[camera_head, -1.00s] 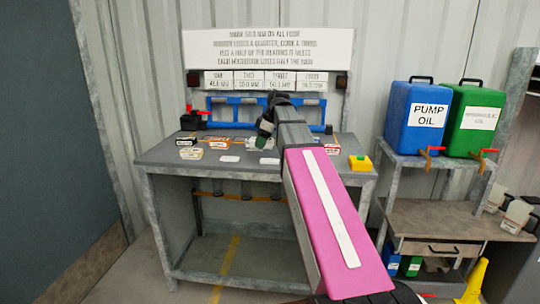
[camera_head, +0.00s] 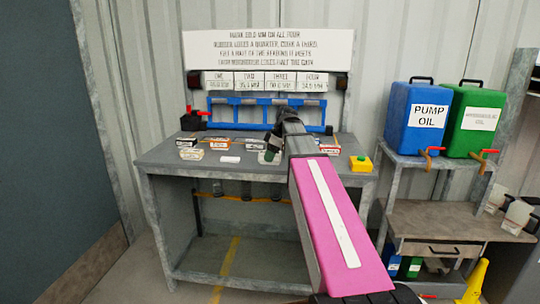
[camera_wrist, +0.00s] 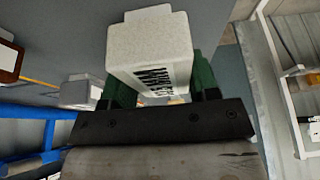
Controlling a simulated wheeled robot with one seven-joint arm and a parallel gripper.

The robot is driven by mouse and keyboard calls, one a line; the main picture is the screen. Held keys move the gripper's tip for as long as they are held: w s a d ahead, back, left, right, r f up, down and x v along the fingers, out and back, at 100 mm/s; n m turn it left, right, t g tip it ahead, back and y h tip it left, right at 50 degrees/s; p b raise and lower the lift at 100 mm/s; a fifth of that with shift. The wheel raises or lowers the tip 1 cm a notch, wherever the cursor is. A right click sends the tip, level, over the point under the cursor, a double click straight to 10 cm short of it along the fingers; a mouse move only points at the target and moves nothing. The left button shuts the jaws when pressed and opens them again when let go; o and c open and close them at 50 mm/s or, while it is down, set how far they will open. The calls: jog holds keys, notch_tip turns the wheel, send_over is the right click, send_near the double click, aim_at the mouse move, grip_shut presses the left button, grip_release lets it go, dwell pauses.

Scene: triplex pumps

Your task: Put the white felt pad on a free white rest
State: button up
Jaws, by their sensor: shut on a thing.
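My gripper (camera_head: 268,156) is low over the front right part of the bench top. In the wrist view its green fingers (camera_wrist: 158,92) are shut on the white felt pad (camera_wrist: 148,45), a speckled block with black lettering on its side. A bare white rest (camera_head: 229,160) lies flat on the bench, left of my gripper. A pale block shows left of the pad in the wrist view (camera_wrist: 80,92). My gripper hides the spot beneath it, and I cannot tell whether the pad touches anything there.
Several labelled blocks stand on the grey bench (camera_head: 160,155), including a pale one (camera_head: 191,154) at left and a red-edged one (camera_head: 328,149) at right. A blue frame (camera_head: 225,104) runs along the back. A yellow button box (camera_head: 360,163) sits at the right edge.

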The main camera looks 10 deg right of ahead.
jog(key=shift+f, duration=0.15)
jog(key=o, duration=0.9)
jog(key=v, duration=1.2)
